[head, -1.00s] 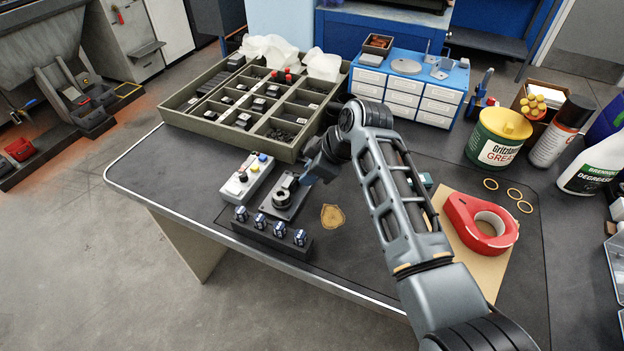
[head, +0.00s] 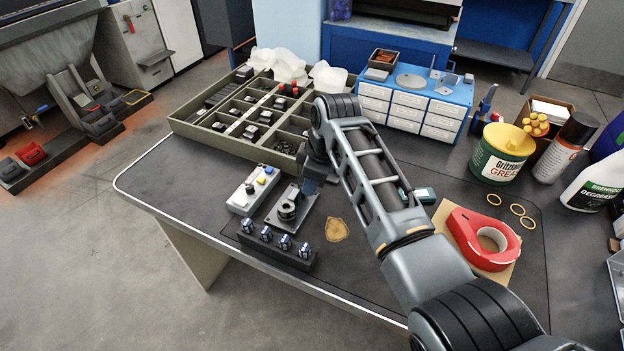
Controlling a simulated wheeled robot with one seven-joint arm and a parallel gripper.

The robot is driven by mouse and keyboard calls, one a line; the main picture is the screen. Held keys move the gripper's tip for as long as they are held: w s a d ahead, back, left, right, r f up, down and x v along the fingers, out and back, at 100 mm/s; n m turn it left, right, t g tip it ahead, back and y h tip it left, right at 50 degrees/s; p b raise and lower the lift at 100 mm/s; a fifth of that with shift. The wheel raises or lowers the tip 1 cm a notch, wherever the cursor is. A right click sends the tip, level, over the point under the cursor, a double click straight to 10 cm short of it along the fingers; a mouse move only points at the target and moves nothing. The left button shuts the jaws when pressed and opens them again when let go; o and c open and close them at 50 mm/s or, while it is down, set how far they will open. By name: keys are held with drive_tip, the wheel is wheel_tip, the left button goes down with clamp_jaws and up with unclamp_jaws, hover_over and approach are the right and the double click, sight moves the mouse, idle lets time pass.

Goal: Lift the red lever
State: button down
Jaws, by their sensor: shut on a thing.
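The fixture is a grey plate (head: 272,220) with a dark round part (head: 287,210) standing on it, at the front left of the bench. My gripper (head: 304,190) is at the back right of this part, low over the plate. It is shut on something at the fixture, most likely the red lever. No red shows there, because my gripper and wrist hide that side, so I cannot make out the lever or its angle.
A small control box (head: 246,203) with coloured buttons stands left of the fixture. A dark block (head: 268,250) with several blue-and-white pieces lies in front. A compartment tray (head: 215,138) and blue drawer unit (head: 440,97) stand behind. Red tape (head: 458,222) is at right.

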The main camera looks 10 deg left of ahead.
drive_tip(key=c, duration=1)
unclamp_jaws()
drive_tip(key=shift+c, duration=0.2)
drive_tip(key=v, duration=0.7)
drive_tip(key=shift+r, duration=0.4)
drive_tip(key=shift+c, duration=0.3)
